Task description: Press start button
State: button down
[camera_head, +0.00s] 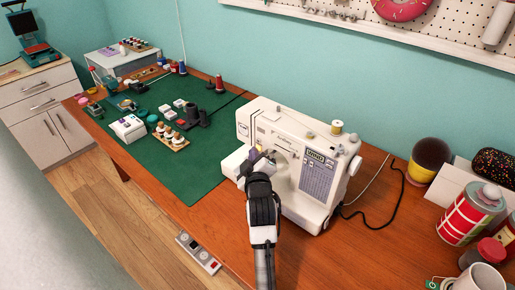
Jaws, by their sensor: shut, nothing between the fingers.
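A white sewing machine (318,138) stands upright on the wooden table, with a spool of thread on its top and a grey printed panel on its front. My gripper (256,158) is at the left part of the machine's front, near the needle area. It appears shut and holds nothing that I can see. My arm comes up from the bottom of the picture and hides part of the machine's lower front. The start button is too small or too hidden to make out. I cannot tell whether the fingertips touch the machine.
A green cutting mat (185,185) with thread spools and small boxes covers the table's left side. A black cable (393,205) lies right of the machine. A dark and yellow cup (429,160), a red tin (468,217) and a white mug (478,279) stand at the right.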

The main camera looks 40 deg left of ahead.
jog(key=shift+s, duration=0.45)
jog(key=shift+s, duration=0.1)
jog(key=s, duration=0.5)
jog(key=shift+s+a, duration=0.25)
jog(key=shift+s, duration=0.15)
dwell(0.6)
